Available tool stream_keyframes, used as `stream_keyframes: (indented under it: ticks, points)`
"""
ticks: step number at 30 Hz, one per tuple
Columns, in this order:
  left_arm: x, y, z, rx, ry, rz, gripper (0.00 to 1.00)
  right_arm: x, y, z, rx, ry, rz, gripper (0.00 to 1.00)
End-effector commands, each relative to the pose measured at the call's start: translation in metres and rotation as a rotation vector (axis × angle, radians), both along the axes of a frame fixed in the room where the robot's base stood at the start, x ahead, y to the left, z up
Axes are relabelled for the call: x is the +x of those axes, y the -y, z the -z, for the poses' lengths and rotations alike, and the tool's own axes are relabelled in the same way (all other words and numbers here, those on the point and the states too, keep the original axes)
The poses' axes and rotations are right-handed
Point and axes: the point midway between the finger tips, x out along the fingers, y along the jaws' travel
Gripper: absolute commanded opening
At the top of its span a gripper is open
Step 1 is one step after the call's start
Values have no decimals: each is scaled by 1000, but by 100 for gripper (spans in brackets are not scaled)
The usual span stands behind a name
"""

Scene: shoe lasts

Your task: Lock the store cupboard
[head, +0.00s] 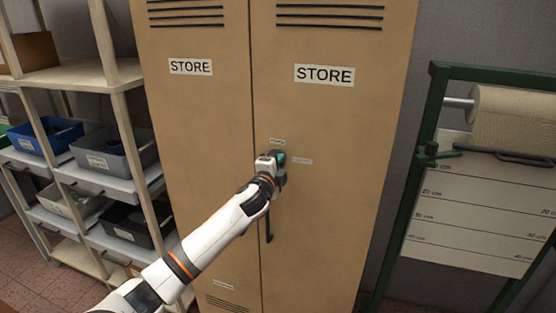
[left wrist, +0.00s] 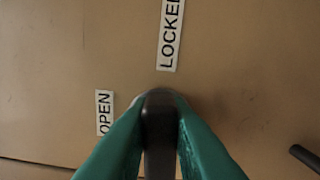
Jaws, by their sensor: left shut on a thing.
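The store cupboard (head: 330,115) is a tall tan metal cabinet with two doors, both flush and closed in the head view. My left gripper (head: 278,159) is at the right door, near the middle seam. In the left wrist view its green fingers (left wrist: 158,150) are shut on a dark turn knob (left wrist: 162,103). The knob's rounded end points up in that view, toward the LOCKED label (left wrist: 170,35). The OPEN label (left wrist: 104,112) is to its left. In the head view the gripper mostly hides the knob. My right gripper is not in view.
A dark door handle (head: 268,232) hangs below the knob; its end shows in the left wrist view (left wrist: 305,157). A wooden shelf with bins (head: 110,155) stands left. A green frame (head: 408,180) with a paper roll (head: 515,118) stands right.

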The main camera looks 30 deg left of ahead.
Motion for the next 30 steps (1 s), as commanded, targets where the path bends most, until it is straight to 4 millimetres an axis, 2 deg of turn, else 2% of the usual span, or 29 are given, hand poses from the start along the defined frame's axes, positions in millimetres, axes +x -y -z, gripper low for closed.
stream_keyframes:
  ticks: [9,24,25,28,30]
  points:
    - [0,1,1,102,-24,1,0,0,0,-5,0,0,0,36]
    - [0,1,2,119,-28,1,0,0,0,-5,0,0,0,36]
    - [0,1,2,118,-29,1,21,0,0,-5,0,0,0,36]
    - [0,1,2,117,-29,1,38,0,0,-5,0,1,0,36]
    - [0,1,2,117,-29,0,38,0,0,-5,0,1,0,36]
